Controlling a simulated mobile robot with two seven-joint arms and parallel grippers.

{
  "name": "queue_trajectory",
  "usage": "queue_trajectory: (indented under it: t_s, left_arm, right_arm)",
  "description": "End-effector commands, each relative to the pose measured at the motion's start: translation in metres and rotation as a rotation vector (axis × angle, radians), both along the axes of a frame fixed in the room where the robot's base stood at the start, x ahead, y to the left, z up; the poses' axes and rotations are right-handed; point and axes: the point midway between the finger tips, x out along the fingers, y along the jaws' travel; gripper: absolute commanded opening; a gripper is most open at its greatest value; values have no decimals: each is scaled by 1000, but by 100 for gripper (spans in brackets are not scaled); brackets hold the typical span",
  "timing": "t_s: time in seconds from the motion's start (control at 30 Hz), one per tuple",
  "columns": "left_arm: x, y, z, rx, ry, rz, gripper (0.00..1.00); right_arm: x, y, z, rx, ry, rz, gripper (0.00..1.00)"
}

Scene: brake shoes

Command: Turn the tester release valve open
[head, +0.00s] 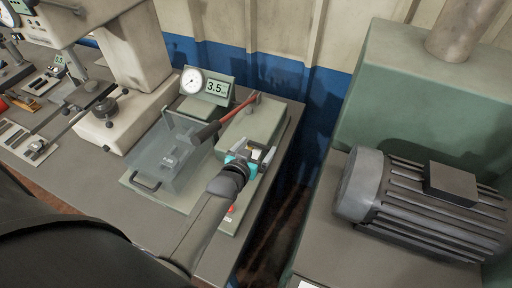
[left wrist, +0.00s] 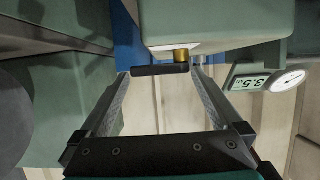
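My left gripper (head: 257,160) is at the block's near end. In the left wrist view its spread fingers (left wrist: 160,78) stand on either side of the handle; contact is unclear. My right gripper is out of view.
A press-like machine (head: 130,75) and small parts (head: 38,148) stand on the bench to the left. A grey motor (head: 420,200) stands beside a green housing at the right. A narrow dark gap separates the two; a blue and cream wall is behind.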

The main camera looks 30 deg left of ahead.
Motion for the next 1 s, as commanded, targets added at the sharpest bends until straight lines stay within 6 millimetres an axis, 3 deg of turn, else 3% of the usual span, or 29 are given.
queue_trajectory:
  t_s: [0.33, 1.0]
  left_arm:
    - [-14, -1, 5, 2, 3, -1, 100]
    - [-120, -9, 49, 1, 3, 0, 100]
  right_arm:
    - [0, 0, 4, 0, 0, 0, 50]
    - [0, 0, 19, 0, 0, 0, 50]
